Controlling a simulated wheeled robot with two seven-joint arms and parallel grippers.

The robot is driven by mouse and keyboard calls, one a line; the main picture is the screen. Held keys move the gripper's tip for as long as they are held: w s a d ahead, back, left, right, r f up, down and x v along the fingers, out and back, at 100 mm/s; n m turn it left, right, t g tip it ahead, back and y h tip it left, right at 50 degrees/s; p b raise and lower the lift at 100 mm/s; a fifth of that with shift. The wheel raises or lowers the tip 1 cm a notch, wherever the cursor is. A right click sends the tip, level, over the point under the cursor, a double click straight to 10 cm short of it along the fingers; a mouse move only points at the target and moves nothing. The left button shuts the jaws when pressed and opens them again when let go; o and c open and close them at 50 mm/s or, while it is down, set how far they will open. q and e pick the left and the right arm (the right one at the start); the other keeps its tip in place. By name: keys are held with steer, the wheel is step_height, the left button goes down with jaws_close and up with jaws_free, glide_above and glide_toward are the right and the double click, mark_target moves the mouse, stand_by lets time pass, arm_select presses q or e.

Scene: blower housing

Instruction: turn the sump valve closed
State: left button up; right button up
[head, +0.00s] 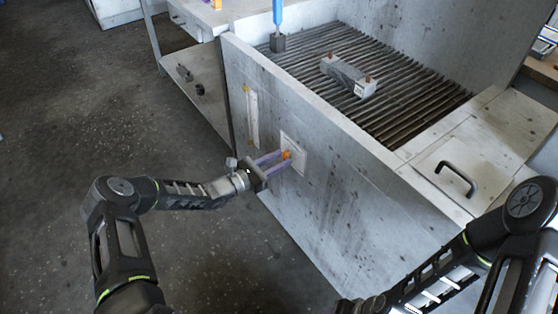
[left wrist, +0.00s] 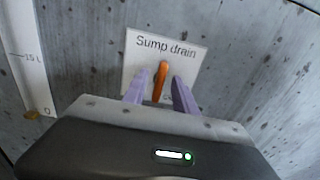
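The sump valve has an orange handle (left wrist: 161,79) in front of a white plate (left wrist: 190,56) lettered "Sump drain" on the grey tank wall. In the head view the handle (head: 286,155) shows small at the plate (head: 294,150). My left gripper (head: 282,169) reaches the wall with its purple fingers apart, one on each side of the handle. In the left wrist view (left wrist: 160,87) a gap shows between the handle and the right finger; the left finger is very near it, and I cannot tell if they touch.
A level gauge strip (head: 252,117) is on the wall left of the plate. Above, the tank has a slatted grate (head: 390,100) bearing a grey block (head: 348,76). A lid with a black handle (head: 456,173) is at right. The floor at left is clear.

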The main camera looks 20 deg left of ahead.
arm_select(q)
steer(key=shift+c, duration=0.4)
jaws_close()
steer(key=shift+m, duration=0.4)
steer(key=m, duration=0.3)
steer(key=shift+s+d, duration=0.1)
steer(key=m, duration=0.4)
steer(key=shift+d+f+m, duration=0.1)
steer(key=shift+m, duration=0.3)
steer(key=m, duration=0.9)
steer(key=shift+s+d+f+p, duration=0.1)
steer(key=shift+s+f+p, duration=0.05)
steer(key=shift+f+p, duration=0.2)
steer(key=shift+m, duration=0.3)
